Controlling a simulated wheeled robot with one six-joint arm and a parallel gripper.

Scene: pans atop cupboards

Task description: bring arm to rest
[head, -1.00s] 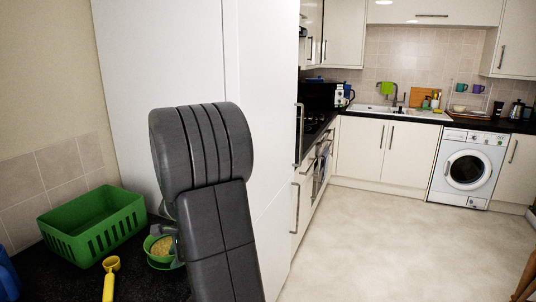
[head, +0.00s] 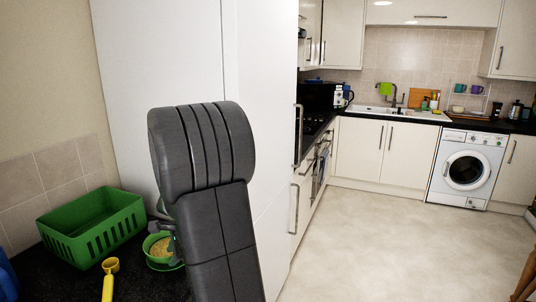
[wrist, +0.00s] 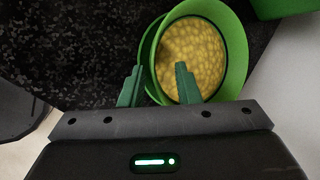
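A green bowl (head: 153,262) with yellow contents (head: 161,247) is on the dark counter at the lower left of the head view. It is partly behind my arm. In the wrist view the bowl (wrist: 237,62) shows from above, full of yellow pieces (wrist: 203,50). My gripper (wrist: 158,75) is open, with its fingers apart. The left finger is outside the bowl's left side and the right finger overlaps the yellow contents, so the fingers straddle the rim. I cannot tell whether either finger touches it. My bent arm fills the middle of the head view.
A green basket (head: 95,228) stands beside the bowl, near the tiled wall. A yellow scoop (head: 109,278) lies in front of it on the dark counter (head: 62,280). A tall white cabinet (head: 165,60) rises behind my arm. The floor (head: 380,240) at right is open.

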